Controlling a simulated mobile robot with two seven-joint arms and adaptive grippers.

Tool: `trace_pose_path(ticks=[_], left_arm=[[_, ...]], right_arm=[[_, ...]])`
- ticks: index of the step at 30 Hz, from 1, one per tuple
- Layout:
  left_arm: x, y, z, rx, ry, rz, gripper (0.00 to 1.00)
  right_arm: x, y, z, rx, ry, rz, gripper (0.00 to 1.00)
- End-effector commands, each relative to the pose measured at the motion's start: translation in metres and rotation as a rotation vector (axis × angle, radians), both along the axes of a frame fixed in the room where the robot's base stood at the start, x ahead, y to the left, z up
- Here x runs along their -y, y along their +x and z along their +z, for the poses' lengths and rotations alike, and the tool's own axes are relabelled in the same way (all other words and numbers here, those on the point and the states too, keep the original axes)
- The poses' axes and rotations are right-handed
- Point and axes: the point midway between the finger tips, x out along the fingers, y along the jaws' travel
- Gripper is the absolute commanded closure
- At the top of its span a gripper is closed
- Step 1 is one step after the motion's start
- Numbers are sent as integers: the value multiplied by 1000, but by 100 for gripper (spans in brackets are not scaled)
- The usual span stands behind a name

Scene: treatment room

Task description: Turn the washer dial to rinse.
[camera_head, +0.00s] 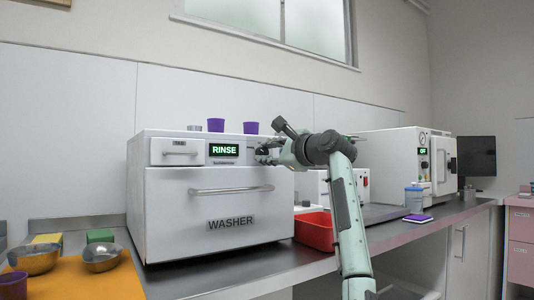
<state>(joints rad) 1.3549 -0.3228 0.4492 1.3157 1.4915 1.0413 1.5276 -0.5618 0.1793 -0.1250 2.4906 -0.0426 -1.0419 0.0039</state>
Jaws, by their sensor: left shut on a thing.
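The white washer (168,215) stands on the counter, with a WASHER label and a long handle on its front. Its small display (224,150) reads RINSE in green. The dark dial (262,150) is at the upper right of the washer's front, right of the display, and is mostly hidden by my gripper. My left gripper (267,156) is at the dial, with its fingers shut on it. My right gripper is not in view.
Purple cups (216,125) stand on top of the washer. A red tray (314,232) sits to its right, close to my left arm. An orange mat (85,285) with metal bowls (102,258) lies at the left. Another white machine (394,155) stands farther right.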

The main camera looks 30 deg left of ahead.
Motion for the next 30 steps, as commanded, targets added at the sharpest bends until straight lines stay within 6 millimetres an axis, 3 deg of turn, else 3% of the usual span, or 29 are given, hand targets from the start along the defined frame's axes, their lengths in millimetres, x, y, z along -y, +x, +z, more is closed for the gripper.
trace_pose_path(ticks=[3,4,8,20,30], left_arm=[[0,0,0,0,-2,0,100],[0,0,0,0,-2,0,70],[0,0,0,-1,-1,0,54],[0,0,0,-30,11,1,54],[-1,1,2,-426,176,2,54]], right_arm=[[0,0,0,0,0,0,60],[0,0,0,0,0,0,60],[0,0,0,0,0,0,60],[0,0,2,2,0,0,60],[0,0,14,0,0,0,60]])
